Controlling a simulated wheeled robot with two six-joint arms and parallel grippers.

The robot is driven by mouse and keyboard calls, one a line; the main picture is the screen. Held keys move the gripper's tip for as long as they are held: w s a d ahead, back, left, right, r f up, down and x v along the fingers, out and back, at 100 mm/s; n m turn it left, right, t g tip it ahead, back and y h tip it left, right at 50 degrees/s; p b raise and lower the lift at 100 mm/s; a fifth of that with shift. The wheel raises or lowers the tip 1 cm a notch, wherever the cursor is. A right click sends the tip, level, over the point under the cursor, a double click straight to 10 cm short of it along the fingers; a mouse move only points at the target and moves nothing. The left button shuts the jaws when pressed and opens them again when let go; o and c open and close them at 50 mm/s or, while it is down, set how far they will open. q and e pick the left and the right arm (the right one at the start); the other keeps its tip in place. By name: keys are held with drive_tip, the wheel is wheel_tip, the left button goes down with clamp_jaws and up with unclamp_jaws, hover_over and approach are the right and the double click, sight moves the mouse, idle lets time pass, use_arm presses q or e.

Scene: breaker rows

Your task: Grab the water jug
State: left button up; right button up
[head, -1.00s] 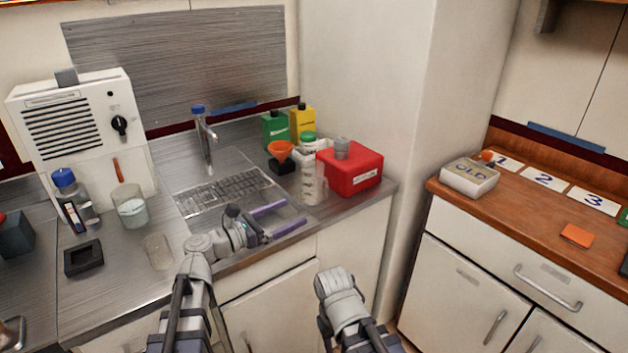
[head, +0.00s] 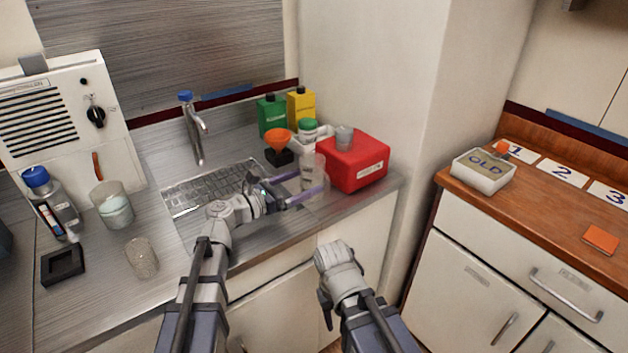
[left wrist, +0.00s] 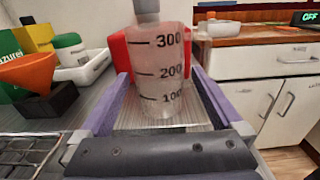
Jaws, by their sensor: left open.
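The water jug (head: 311,172) is a clear, upright container near the counter's front right edge, beside the red box. In the left wrist view the jug (left wrist: 160,90) shows black marks reading 300, 200 and 100. My left gripper (head: 309,182) is open, with its purple fingers pointing at the jug. In the left wrist view the jug stands between the two fingers, one on each side; I cannot tell whether either touches it. My right arm shows low in the middle of the head view, but its fingers are not visible.
The red box (head: 360,165) stands close behind the jug. An orange funnel (head: 278,137), a green bottle (head: 271,118) and a yellow bottle (head: 301,107) stand further back. A beaker (head: 112,208) and a small glass (head: 142,262) are at the left.

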use_arm(q)
drive_tip(key=shift+x, duration=1.05)
drive_tip(key=x, duration=0.5)
drive_tip(key=shift+w+f, duration=0.1)
drive_tip(key=shift+f, duration=0.05)
drive_tip(key=shift+c, duration=0.2)
drive_tip(key=c, duration=1.1)
wheel_tip(320, 180, up, 10)
drive_tip(key=p, duration=0.9)
drive_tip(key=shift+p, duration=0.4)
